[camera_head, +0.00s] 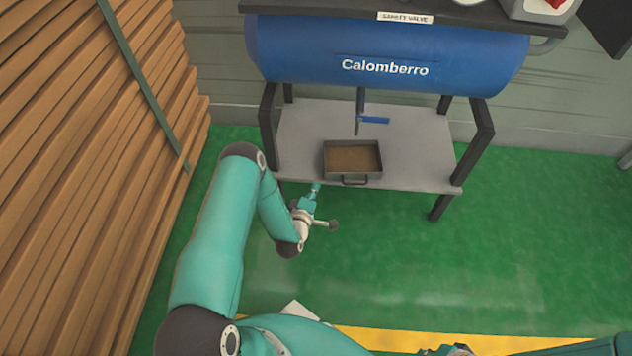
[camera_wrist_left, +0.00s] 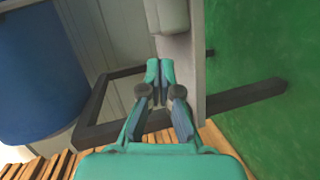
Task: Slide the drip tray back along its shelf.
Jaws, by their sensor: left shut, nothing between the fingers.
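The drip tray (camera_head: 328,161) is a grey rectangular pan with a brown inside and a handle on its front side. It lies flat on the grey shelf (camera_head: 300,130) under the blue tank, close to the shelf's front edge. My left gripper (camera_head: 316,187) is shut and empty at the shelf's front edge, left of the tray's handle and apart from the tray. In the left wrist view the closed fingertips (camera_wrist_left: 160,68) point toward a grey block (camera_wrist_left: 166,16), probably the tray. Only a small part of what may be my right gripper shows at the bottom edge in the head view.
The blue tank (camera_head: 450,62) hangs above the shelf in a black frame (camera_head: 472,150). A pipe with a blue lever (camera_head: 374,120) comes down behind the tray. Stacked boards (camera_head: 90,150) stand at the left. Green floor to the right is clear.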

